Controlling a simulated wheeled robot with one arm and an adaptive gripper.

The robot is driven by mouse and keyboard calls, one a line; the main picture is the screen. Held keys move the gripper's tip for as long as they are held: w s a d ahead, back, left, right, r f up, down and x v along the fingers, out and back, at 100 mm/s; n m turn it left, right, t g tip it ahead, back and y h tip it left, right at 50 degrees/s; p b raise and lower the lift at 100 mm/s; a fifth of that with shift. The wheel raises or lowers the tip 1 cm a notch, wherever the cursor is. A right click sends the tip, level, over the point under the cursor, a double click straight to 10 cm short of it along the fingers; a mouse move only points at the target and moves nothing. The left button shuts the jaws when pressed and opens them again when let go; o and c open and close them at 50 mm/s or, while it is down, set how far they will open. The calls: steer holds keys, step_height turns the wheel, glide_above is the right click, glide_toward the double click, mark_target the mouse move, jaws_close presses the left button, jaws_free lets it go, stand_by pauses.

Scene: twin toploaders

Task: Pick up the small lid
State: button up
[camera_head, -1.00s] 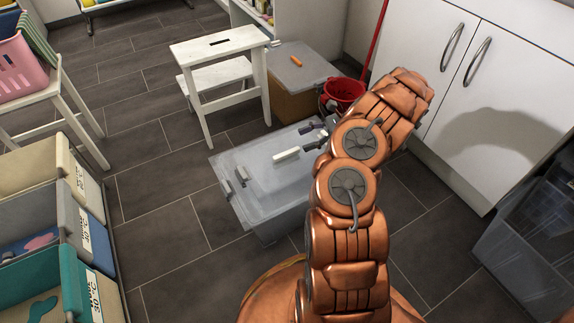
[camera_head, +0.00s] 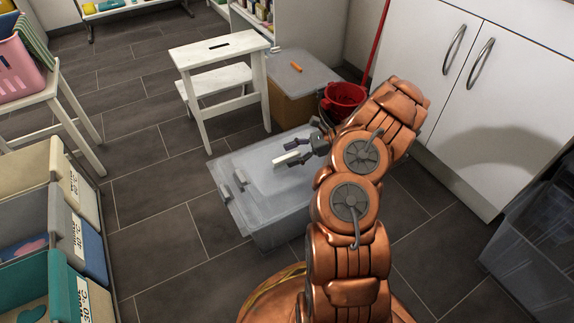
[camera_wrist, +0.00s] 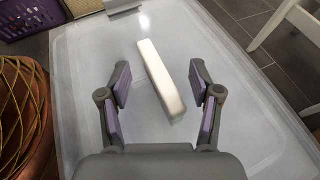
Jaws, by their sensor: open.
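A translucent grey bin lid (camera_head: 245,175) with a white bar handle (camera_head: 292,158) covers a clear bin on the floor. A smaller-looking grey lid (camera_head: 310,75) with an orange handle (camera_head: 296,67) lies on a brown box behind it. My gripper (camera_head: 296,150) is low over the translucent lid. In the wrist view, my open gripper (camera_wrist: 160,72) has the white handle (camera_wrist: 161,80) between its purple-padded fingers, with gaps on both sides. I cannot tell its exact height above the handle.
A white step stool (camera_head: 220,50) stands behind the bin, left of the brown box. A red bucket (camera_head: 344,97) is beside that box. White cabinets (camera_head: 510,100) line the right. Fabric bins (camera_head: 35,225) stand at the left. Tiled floor between is clear.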

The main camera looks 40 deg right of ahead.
steer(key=shift+w+a+f, duration=0.15)
steer(key=shift+w+a, duration=0.05)
steer(key=shift+a, duration=0.1)
steer(key=shift+c, duration=0.3)
jaws_close()
